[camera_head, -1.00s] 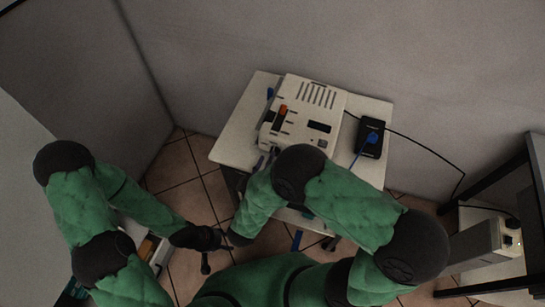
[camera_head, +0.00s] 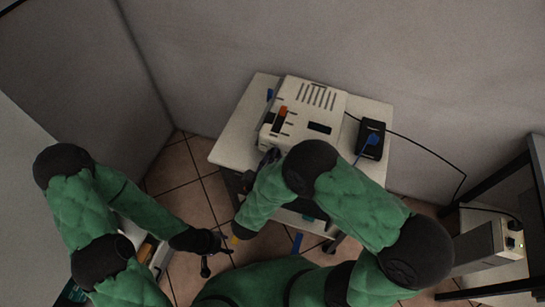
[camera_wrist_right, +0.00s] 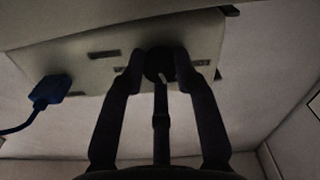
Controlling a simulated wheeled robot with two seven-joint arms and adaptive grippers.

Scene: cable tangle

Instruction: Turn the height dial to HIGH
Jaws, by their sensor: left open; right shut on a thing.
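The height dial (camera_wrist_right: 160,63) is a round dark knob on the pale panel of the machine in the right wrist view. A light pointer mark shows on it; its setting label cannot be read. My right gripper (camera_wrist_right: 160,60) has its two dark fingers on either side of the knob, shut on it. In the head view the white machine (camera_head: 318,100) stands on a cart, and my right gripper (camera_head: 269,157) is partly hidden by my right arm at its front edge. My left gripper (camera_head: 218,243) is open, low at left, away from the machine.
The pale cart top (camera_head: 236,135) has free room left of the machine. A black box (camera_head: 370,139) with a blue plug sits to its right, and a black cable runs to a grey unit (camera_head: 480,249) by a dark frame. A blue plug (camera_wrist_right: 50,91) enters the panel.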

